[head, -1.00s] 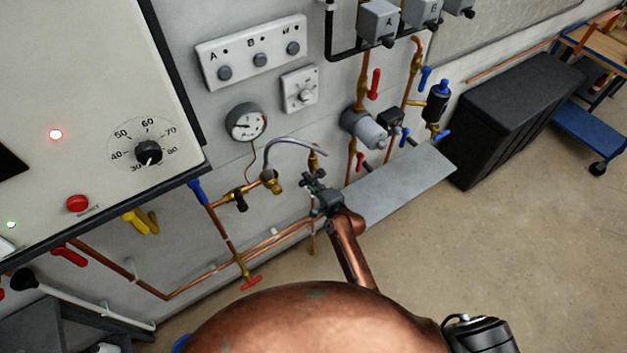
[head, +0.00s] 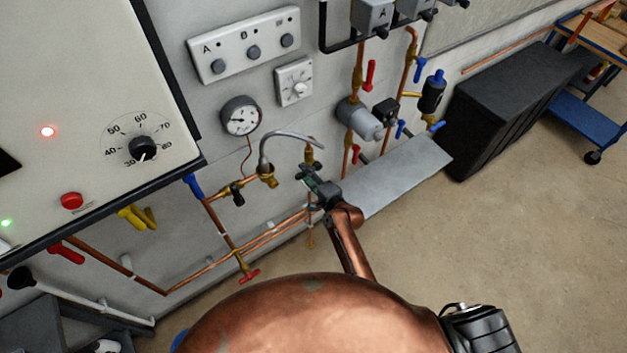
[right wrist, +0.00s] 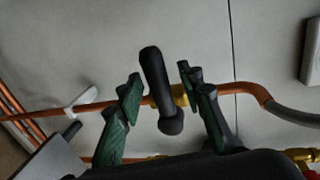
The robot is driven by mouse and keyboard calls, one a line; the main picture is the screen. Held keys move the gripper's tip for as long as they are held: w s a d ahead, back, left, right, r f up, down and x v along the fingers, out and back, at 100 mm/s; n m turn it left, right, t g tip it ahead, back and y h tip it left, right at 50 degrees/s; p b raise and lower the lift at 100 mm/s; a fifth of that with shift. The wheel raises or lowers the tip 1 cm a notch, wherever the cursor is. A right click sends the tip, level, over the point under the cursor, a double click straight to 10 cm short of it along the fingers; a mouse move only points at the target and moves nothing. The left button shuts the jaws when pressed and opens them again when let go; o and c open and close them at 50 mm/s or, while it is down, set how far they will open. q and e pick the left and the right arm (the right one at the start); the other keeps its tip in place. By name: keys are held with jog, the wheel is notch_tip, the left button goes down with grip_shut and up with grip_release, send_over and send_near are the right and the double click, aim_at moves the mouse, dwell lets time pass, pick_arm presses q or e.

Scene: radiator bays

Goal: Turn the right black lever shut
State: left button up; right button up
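In the right wrist view, a black lever (right wrist: 155,80) with a rounded knob end stands nearly upright in the picture, across a copper pipe with a brass fitting (right wrist: 181,95). My right gripper (right wrist: 161,84) is open, its green-padded fingers on either side of the lever, with a visible gap on each side. In the head view my right gripper (head: 308,174) is at the pipework below the curved grey hose, and it hides this lever. Another black lever (head: 237,194) sits on a brass valve further left. My left gripper is not in view.
A pressure gauge (head: 240,117) and curved grey hose (head: 290,136) are close above the gripper. A grey shelf (head: 395,178) lies just right of it. A red-handled valve (head: 249,276) is lower left. Copper pipes run along the wall.

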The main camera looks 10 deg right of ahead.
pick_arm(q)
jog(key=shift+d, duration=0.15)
pick_arm(e)
jog(key=v, duration=1.1)
jog(key=shift+s, duration=0.1)
